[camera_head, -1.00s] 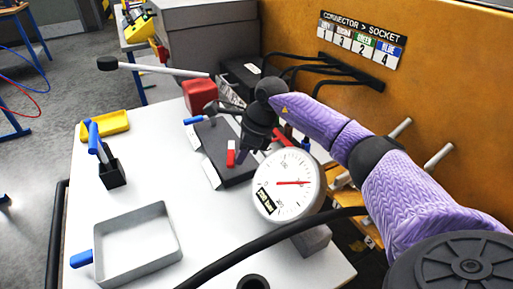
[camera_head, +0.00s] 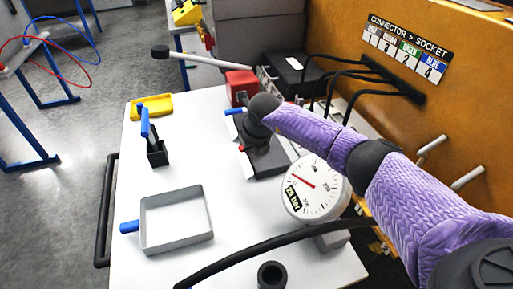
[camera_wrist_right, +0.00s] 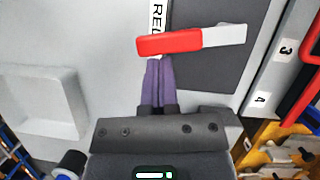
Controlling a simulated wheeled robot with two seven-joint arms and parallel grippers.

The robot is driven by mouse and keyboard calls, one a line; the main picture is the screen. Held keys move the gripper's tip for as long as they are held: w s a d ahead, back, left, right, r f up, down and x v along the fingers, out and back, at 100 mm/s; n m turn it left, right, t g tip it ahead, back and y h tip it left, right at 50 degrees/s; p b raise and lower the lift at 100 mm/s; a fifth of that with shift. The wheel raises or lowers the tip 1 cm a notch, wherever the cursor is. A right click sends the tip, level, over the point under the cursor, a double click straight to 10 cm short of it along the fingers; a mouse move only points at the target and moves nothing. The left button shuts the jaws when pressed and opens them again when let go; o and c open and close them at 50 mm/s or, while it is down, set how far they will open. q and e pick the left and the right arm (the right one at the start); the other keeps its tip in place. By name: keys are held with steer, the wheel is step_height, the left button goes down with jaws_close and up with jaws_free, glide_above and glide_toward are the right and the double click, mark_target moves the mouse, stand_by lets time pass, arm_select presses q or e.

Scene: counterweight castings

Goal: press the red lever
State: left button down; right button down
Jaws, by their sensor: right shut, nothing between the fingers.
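The red lever (camera_wrist_right: 170,43), with a pale grey end piece, lies across a dark panel (camera_wrist_right: 225,75) and a white label strip in the right wrist view. In the head view only a small red bit (camera_head: 242,149) shows beside my right gripper (camera_head: 246,146), which hides the rest. My right gripper's purple fingers (camera_wrist_right: 157,65) are shut and empty, with their tips at the lever's edge. I cannot tell whether they touch it. My left gripper is not in view.
A round gauge (camera_head: 316,188) stands right of the panel. A blue handle (camera_head: 234,111) and a red block (camera_head: 241,85) are behind the gripper. A grey tray (camera_head: 210,215) and black holder (camera_head: 157,154) stand left. A black cable (camera_head: 270,243) crosses the front.

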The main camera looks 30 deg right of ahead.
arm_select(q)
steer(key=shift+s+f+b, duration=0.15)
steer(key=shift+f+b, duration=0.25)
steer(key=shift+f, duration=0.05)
arm_select(e)
steer(key=shift+w+a, duration=0.25)
steer(key=shift+w, duration=0.5)
